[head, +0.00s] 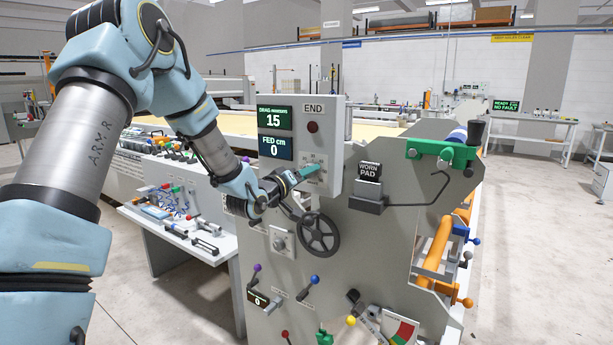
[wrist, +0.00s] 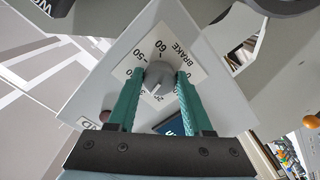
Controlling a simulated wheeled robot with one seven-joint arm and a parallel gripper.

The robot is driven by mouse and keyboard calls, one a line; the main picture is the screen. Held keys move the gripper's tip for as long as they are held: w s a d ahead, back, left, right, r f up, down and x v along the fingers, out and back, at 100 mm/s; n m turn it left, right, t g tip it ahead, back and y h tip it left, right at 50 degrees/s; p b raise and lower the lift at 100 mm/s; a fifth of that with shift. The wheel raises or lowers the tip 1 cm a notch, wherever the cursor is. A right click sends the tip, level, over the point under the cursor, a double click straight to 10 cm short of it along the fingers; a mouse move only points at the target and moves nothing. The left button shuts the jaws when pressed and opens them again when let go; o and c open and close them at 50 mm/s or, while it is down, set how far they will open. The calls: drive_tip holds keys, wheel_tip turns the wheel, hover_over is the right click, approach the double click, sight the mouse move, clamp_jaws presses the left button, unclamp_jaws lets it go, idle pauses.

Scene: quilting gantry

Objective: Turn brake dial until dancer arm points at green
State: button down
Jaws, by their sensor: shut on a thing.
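The brake dial (wrist: 158,76) is a grey round knob on a white plate marked in tens up to 60 and labelled BRAKE. In the wrist view the green fingers of my gripper (wrist: 160,78) are shut on it, one at each side. A pale mark on the knob faces the fingers' side, near the 20. In the head view my gripper (head: 309,171) reaches the front of the grey END panel (head: 333,140) and hides the knob. The dancer gauge (head: 402,330), with red and green bands, is low in the head view; its arm's exact pointing is unclear.
The drag display (head: 274,119) reads 15 and the fed display (head: 276,148) reads 0. A black handwheel (head: 318,234) sits just below my gripper. A worn pad box (head: 370,172) and a bent black rod are to the right. Levers with coloured knobs stand below.

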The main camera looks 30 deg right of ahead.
drive_tip(key=shift+f+b, duration=0.1)
drive_tip(key=shift+b, duration=0.2)
drive_tip(key=m+b, duration=0.6)
drive_tip(key=b, duration=0.3)
drive_tip(key=shift+w+m+b, duration=0.15)
drive_tip(key=shift+m+b, duration=0.15)
drive_tip(key=shift+m, duration=0.1)
drive_tip(key=shift+c, duration=1.5)
unclamp_jaws()
drive_tip(key=shift+a, duration=0.1)
drive_tip(key=b+v, duration=0.2)
drive_tip(key=v, duration=0.8)
drive_tip(key=shift+s+a, duration=0.2)
drive_tip(key=shift+a, duration=0.15)
